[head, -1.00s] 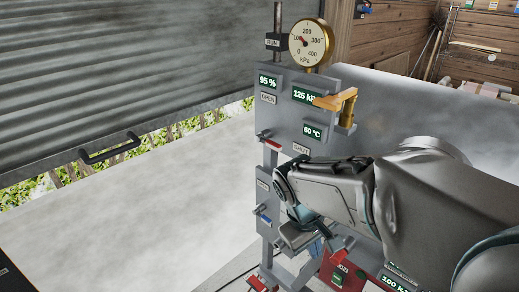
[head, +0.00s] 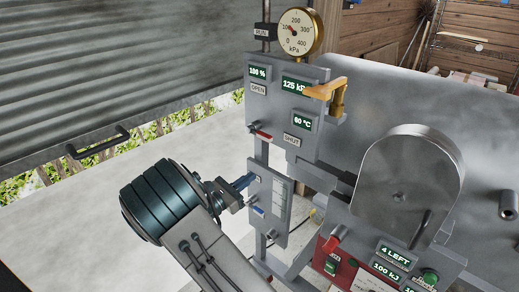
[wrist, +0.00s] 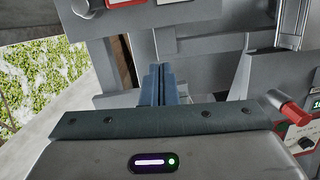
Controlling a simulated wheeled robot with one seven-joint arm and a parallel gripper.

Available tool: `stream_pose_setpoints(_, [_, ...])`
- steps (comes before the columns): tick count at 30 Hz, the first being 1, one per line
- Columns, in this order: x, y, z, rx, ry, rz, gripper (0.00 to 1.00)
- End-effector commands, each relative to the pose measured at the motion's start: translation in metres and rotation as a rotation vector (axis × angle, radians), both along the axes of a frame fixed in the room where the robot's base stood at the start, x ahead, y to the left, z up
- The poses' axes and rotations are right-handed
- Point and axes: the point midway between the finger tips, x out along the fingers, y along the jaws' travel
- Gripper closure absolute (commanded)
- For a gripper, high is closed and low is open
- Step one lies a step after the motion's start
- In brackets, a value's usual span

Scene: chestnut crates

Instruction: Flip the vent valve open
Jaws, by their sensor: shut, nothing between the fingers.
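A grey valve panel (head: 275,105) stands in the middle of the head view. It carries OPEN and SHUT labels, a yellow lever handle (head: 335,92) at its right edge and a red-marked lever (head: 262,135) at lower left. A smaller panel (head: 281,205) below has a blue-marked lever (head: 257,210). I cannot tell which is the vent valve. My gripper (head: 248,180) is shut and empty, beside the small panel's upper left edge and just above the blue lever; contact is unclear. Its blue fingers (wrist: 161,84) are together in the wrist view.
A gauge (head: 298,32) tops the panel. Readouts show 100 %, 125 kP and 60 °C. A red control box (head: 330,267) and a grey rounded housing (head: 405,175) stand to the right. A shutter with a handle (head: 98,143) is at left. Pale floor is clear behind the arm.

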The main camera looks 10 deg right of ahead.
Motion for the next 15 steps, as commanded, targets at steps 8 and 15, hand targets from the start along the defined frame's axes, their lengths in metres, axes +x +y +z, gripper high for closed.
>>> stream_pose_setpoints(8, [0.012, 0.026, -0.004, -0.106, 0.010, 0.078, 1.00])
stream_pose_setpoints(15, [0.012, 0.025, -0.004, -0.103, 0.010, 0.077, 1.00])
